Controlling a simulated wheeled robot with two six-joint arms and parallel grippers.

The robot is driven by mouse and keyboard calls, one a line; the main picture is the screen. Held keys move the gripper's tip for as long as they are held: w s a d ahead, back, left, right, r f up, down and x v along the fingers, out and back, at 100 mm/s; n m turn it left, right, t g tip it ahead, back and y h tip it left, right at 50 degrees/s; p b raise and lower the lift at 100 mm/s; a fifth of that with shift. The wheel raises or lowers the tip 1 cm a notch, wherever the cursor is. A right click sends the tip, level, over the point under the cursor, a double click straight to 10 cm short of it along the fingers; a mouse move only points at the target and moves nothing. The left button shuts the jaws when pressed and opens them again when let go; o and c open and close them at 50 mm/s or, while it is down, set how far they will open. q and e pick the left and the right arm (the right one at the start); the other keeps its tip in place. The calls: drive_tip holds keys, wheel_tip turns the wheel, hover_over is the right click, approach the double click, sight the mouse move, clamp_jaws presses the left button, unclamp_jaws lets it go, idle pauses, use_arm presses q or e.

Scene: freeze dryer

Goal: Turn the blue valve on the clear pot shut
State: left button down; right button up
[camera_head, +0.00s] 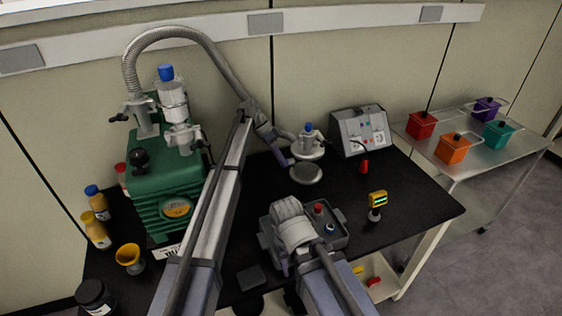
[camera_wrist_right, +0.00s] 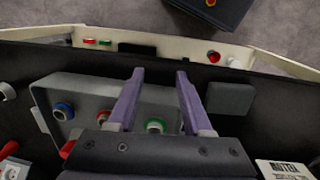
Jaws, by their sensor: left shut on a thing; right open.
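The clear pot (camera_head: 306,152) stands upright on the black bench in the head view, with a pale lid and a round base. The blue valve (camera_head: 308,127) is on top of it. My left gripper (camera_head: 287,154) is at the pot's left side, below the valve's level. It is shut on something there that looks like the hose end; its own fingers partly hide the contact. My right gripper (camera_wrist_right: 160,76) is open and empty in the right wrist view, above a grey box with ringed knobs. Its fingers are hidden in the head view. The valve's setting is too small to read.
A ribbed hose (camera_head: 205,45) arches from the green pump (camera_head: 165,195) towards the pot. A control box (camera_head: 361,130) stands behind right, a yellow gauge (camera_head: 377,199) front right. The grey knob box (camera_head: 335,240) is under my right arm. A cart (camera_head: 470,165) holds coloured boxes.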

idle(0.4)
use_arm(q)
drive_tip(key=c, duration=0.5)
unclamp_jaws()
